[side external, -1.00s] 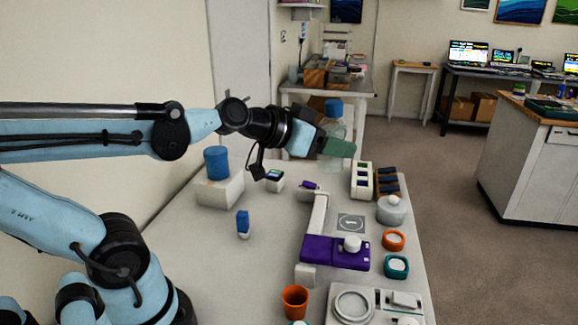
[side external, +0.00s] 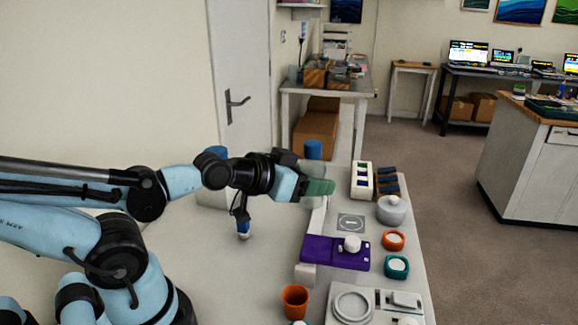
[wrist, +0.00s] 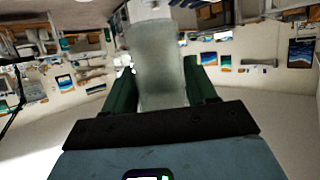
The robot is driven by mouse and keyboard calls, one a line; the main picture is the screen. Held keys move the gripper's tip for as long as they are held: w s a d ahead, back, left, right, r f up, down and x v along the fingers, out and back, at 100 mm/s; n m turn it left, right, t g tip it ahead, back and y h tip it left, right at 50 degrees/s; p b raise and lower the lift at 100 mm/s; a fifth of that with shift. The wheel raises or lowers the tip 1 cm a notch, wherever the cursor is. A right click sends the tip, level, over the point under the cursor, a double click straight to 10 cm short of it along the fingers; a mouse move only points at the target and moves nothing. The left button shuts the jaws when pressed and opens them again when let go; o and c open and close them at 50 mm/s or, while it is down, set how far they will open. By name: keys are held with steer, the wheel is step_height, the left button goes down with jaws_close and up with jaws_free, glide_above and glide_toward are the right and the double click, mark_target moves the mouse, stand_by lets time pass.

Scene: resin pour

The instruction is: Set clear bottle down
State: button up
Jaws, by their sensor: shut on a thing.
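The clear bottle with its blue cap (side external: 313,149) is upright between the fingers of my gripper (side external: 318,186). Its clear body is mostly hidden behind the green finger in the side view. In the wrist view the translucent bottle body (wrist: 158,65) stands between the two green fingers of my gripper (wrist: 160,88), which are shut on it. The gripper is low over the back part of the white table (side external: 210,255). I cannot tell whether the bottle's base touches the table.
A purple device (side external: 320,252) with a white knob is in front of the gripper. The left tabletop has free room.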

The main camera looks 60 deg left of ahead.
steer(key=shift+w+a+f+m+g+h, duration=0.65)
steer(key=shift+w+a+f+m+h, duration=1.05)
steer(key=shift+a, duration=1.95)
steer(key=shift+w+a+f+m+g+h, duration=0.9)
steer(key=shift+a+f+m+h, duration=1.25)
steer(key=shift+a, duration=1.5)
steer(key=shift+t, duration=0.25)
steer(key=shift+w+f, duration=0.2)
steer(key=shift+f, duration=3.05)
steer(key=shift+f, duration=0.6)
steer(key=o, duration=1.4)
steer(key=shift+c, duration=0.2)
steer(key=shift+r, duration=0.1)
